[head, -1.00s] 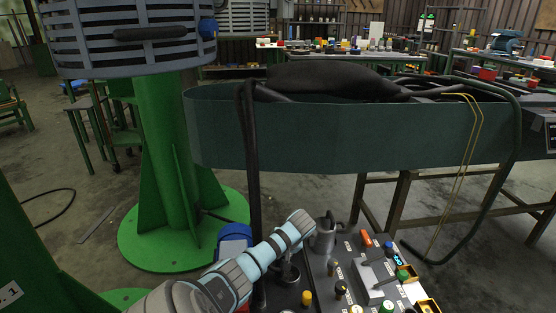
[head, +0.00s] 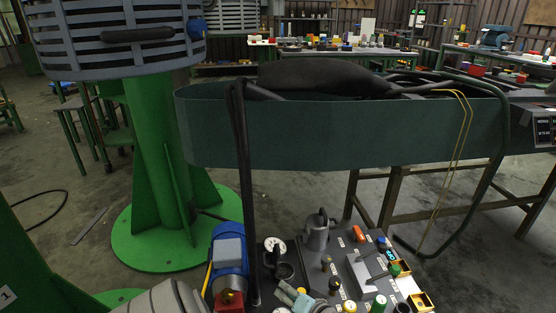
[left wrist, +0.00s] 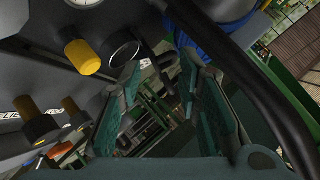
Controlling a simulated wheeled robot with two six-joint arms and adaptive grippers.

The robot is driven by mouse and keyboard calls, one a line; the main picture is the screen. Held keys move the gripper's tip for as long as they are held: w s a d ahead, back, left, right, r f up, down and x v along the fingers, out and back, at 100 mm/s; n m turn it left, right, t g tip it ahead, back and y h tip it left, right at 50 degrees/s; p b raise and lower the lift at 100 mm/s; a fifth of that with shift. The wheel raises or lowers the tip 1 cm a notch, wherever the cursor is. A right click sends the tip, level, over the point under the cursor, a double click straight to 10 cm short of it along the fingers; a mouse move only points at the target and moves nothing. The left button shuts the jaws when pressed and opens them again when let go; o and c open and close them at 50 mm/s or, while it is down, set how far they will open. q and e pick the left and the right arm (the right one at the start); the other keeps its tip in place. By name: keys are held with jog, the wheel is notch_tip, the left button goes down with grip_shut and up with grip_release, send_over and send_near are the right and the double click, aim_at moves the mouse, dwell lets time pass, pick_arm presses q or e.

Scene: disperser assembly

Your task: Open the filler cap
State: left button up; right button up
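The control panel (head: 345,270) carries several knobs, a white round gauge (head: 274,245) and a dark round fitting (head: 284,270) below the gauge. I cannot tell for sure which part is the filler cap. In the left wrist view a black round fitting with a pale rim (left wrist: 124,50) is beside a yellow knob (left wrist: 82,57), near the tip of the left-hand finger. My right gripper is not in view.
A grey metal can (head: 318,230) stands at the panel's back edge. A blue motor (head: 229,255) and a black upright pipe (head: 243,190) are left of the panel. A dark green trough (head: 340,135) lies behind. A black pipe (left wrist: 265,100) runs right of my left gripper.

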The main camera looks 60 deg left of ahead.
pick_arm(q)
jog(key=w+a+r+m+t+y, duration=0.1)
jog(key=w+r+m+t+y, duration=0.1)
jog(key=w+r+t+y, duration=0.15)
jog(key=b, duration=0.3)
send_near(278, 248)
jog(key=x, duration=0.4)
jog(key=shift+g+h, duration=0.35)
jog(key=shift+h, duration=0.1)
jog(key=b+x, duration=0.2)
jog(key=x, duration=0.3)
jog(key=shift+w+f, duration=0.15)
jog(key=shift+a+b, duration=0.35)
jog(key=shift+a, duration=0.1)
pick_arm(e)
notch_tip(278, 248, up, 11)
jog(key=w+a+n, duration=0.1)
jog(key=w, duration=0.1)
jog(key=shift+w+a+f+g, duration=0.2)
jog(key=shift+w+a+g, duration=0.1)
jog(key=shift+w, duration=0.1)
pick_arm(q)
grip_shut()
